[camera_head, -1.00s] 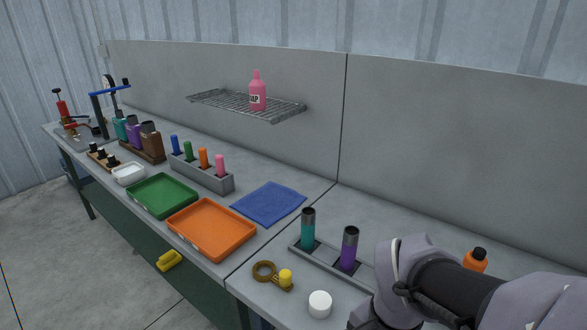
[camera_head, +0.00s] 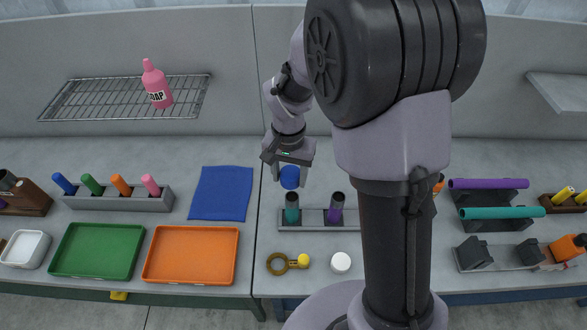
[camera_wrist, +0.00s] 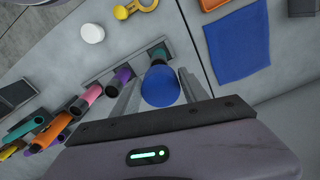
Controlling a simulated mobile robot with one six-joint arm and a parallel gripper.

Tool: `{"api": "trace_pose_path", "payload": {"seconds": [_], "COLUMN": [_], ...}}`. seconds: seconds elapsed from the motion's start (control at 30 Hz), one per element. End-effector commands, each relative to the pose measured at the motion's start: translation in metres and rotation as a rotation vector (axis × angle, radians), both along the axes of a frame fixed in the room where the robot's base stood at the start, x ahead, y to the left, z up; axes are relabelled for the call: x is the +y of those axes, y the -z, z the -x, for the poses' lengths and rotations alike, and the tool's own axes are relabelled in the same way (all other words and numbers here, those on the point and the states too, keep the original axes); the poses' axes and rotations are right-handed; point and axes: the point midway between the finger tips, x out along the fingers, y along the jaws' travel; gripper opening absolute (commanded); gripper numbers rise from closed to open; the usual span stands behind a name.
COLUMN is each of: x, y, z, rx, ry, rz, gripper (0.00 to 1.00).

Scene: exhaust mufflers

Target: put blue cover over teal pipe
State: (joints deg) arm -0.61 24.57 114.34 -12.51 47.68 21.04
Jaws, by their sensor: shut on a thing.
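The blue cover (camera_head: 290,177) is a short round cap held between the fingers of my gripper (camera_head: 291,181). In the wrist view the blue cover (camera_wrist: 160,88) shows as a round disc between the two fingers. The teal pipe (camera_head: 292,214) stands upright with a dark top in a grey rack, just below the cover in the head view. The cover looks apart from the pipe and above it. In the wrist view the teal pipe (camera_wrist: 158,54) is partly hidden behind the cover.
A purple pipe (camera_head: 336,214) stands in the same grey rack (camera_head: 314,220), right of the teal one. A white cap (camera_head: 340,262) and a yellow-knobbed ring (camera_head: 278,264) lie in front. A blue cloth (camera_head: 221,193) lies left. My arm hides part of the bench.

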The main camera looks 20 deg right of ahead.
Motion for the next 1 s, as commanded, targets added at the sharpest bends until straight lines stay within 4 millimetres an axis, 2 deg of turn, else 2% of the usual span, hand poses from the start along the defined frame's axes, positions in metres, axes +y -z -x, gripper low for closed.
{"api": "trace_pose_path", "payload": {"seconds": [0.53,1.0], "x": [0.000,0.000], "y": [0.059,0.060], "z": [0.000,0.000], "rx": [0.001,0.000], "ry": [0.003,0.002], "rz": [-0.001,0.000], "gripper": [0.16,0.16]}}
